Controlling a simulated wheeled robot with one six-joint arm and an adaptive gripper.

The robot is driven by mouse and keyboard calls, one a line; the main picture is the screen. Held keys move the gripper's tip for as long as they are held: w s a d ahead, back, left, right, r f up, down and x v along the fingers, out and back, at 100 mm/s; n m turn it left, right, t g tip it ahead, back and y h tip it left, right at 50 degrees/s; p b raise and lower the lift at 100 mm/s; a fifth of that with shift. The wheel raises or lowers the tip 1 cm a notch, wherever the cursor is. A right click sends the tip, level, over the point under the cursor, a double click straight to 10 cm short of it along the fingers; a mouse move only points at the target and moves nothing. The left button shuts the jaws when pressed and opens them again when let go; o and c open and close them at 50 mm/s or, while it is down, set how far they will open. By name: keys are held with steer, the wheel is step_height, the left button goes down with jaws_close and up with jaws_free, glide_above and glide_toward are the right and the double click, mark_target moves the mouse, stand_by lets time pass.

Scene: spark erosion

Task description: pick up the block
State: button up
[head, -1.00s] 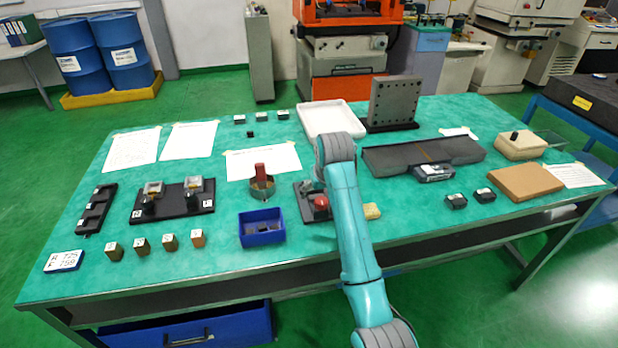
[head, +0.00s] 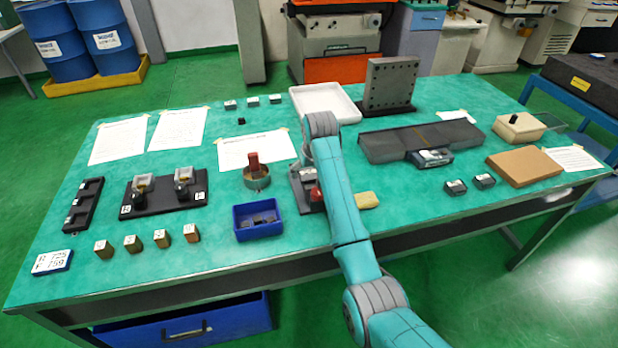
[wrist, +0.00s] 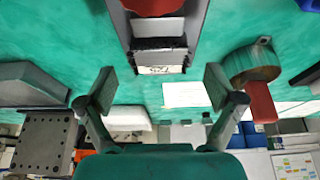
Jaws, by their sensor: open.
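Several blocks are in view, and I cannot tell which one is meant. A dark block with a white label (wrist: 160,62) sits on a grey fixture (wrist: 190,25) in the wrist view. My gripper (wrist: 160,88) is open and empty, its fingers apart on either side of the line to that block. I cannot tell the gap to it. In the head view my arm hides the gripper and part of the fixture (head: 302,190). Brass-coloured blocks (head: 132,243) stand in a row at the front left. A small black block (head: 241,121) lies at the back. Two dark labelled blocks (head: 455,187) are at the right.
A blue bin (head: 257,232) and a ring with a red handle (head: 256,178) stand left of my arm. The white tray (head: 345,97), upright angle plate (head: 388,88) and long grey slab (head: 375,146) are beyond and right. Green tabletop is clear at the front right.

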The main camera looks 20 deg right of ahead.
mark_target(309, 175)
steer(key=shift+x, duration=1.55)
steer(key=shift+r, duration=0.15)
jaws_close()
